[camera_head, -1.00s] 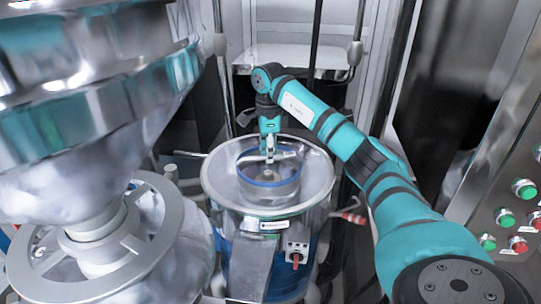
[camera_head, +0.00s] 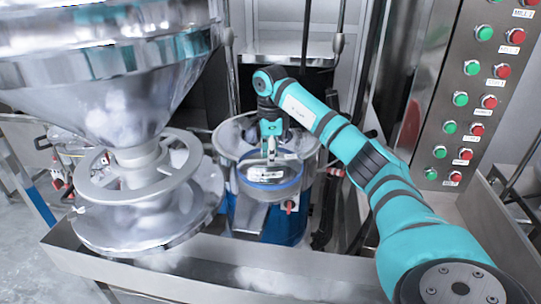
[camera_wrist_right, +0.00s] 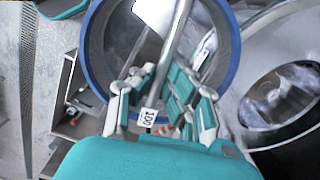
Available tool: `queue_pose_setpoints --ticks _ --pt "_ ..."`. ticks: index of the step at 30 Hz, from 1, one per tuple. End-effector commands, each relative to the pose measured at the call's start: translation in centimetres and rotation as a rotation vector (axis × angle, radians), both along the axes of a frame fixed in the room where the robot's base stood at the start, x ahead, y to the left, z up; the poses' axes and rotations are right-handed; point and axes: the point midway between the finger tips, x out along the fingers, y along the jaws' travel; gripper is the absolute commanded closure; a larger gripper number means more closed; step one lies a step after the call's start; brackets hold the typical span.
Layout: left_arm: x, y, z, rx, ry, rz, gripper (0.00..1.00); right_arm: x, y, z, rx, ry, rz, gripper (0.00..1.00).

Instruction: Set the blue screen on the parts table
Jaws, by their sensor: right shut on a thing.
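The blue screen is a round sieve with a blue rim (camera_head: 268,185) and a bar handle across it. My right gripper (camera_head: 269,150) is shut on this handle and holds the screen in front of the grinder bowl's near rim. In the right wrist view the blue rim (camera_wrist_right: 233,62) surrounds the handle, and a tag reading "100" hangs by the fingers (camera_wrist_right: 165,88). The fingers hide part of the handle. I cannot make out the parts table in any view. My left gripper is not in view.
The round steel bowl (camera_head: 228,132) stands behind the screen. A large hopper with a handwheel (camera_head: 100,190) is at left. A control panel with green and red buttons (camera_head: 470,100) is at right. A steel ledge (camera_head: 250,262) runs across the front.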

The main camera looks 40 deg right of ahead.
Motion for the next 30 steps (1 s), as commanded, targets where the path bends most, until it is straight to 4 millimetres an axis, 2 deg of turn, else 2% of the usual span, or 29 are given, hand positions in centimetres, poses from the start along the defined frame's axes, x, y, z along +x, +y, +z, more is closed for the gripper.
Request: queue_pose_setpoints --ticks 6,11,17,23,30 --pt "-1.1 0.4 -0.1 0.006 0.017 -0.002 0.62 -1.2 1.3 -1.0 -0.001 0.002 0.103 1.00" --pt "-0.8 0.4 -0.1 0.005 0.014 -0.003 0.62 -2.3 2.7 -2.1 -0.002 0.001 0.211 1.00" --pt "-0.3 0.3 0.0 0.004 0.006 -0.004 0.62 -4.6 5.4 -4.1 -0.002 0.004 0.423 1.00" --pt "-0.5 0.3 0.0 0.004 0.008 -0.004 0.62 -8.3 9.8 -7.5 0.001 0.005 0.759 1.00" --pt "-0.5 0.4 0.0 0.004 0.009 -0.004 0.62 -15.4 18.4 -13.8 0.012 0.003 1.415 1.00"
